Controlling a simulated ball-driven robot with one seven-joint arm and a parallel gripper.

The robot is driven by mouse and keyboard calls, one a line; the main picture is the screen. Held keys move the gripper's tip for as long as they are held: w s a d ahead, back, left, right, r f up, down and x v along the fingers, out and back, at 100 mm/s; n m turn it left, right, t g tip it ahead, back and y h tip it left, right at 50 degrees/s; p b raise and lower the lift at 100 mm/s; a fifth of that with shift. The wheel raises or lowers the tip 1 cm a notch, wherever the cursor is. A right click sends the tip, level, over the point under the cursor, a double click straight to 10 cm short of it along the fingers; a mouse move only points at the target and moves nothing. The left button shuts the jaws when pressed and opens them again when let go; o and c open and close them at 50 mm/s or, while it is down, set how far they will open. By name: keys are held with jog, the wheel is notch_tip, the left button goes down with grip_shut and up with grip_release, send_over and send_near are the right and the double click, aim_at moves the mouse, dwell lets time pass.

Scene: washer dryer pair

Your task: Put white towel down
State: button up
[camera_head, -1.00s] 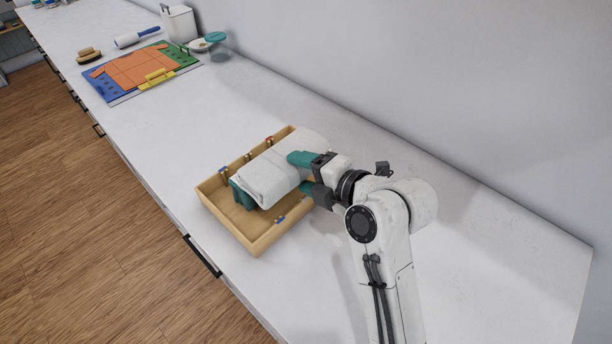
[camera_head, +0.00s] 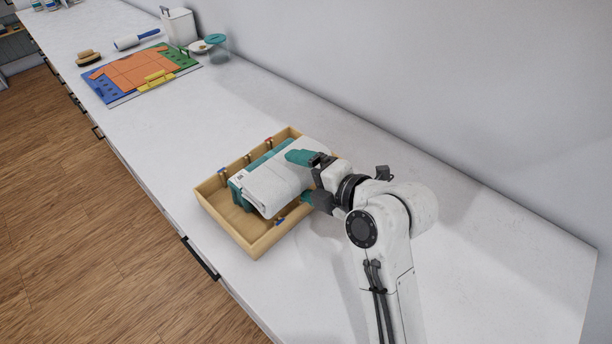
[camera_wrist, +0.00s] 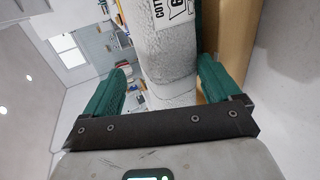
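The white towel (camera_head: 272,190), folded with printed lettering at one end, lies tilted over a teal folded cloth (camera_head: 240,184) in the wooden tray (camera_head: 224,217). In the wrist view, the towel (camera_wrist: 170,50) shows between my gripper's spread green fingers (camera_wrist: 164,78), with a clear gap on the left and a narrow one on the right. The towel's underside is hidden.
The tray has small coloured clips on its rim. A colourful folding board (camera_head: 135,72) with an orange garment lies farther back, with a brush (camera_head: 89,57), a lint roller (camera_head: 136,39) and a teal-lidded jar (camera_head: 216,47). The counter (camera_head: 165,125) between is clear; a wall runs along the right.

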jog(key=shift+r, duration=0.1)
jog(key=shift+r+p, duration=0.55)
jog(key=shift+p, duration=0.1)
jog(key=p+v, duration=0.3)
jog(key=v, duration=0.9)
jog(key=shift+p, duration=0.3)
jog(key=shift+f, duration=0.1)
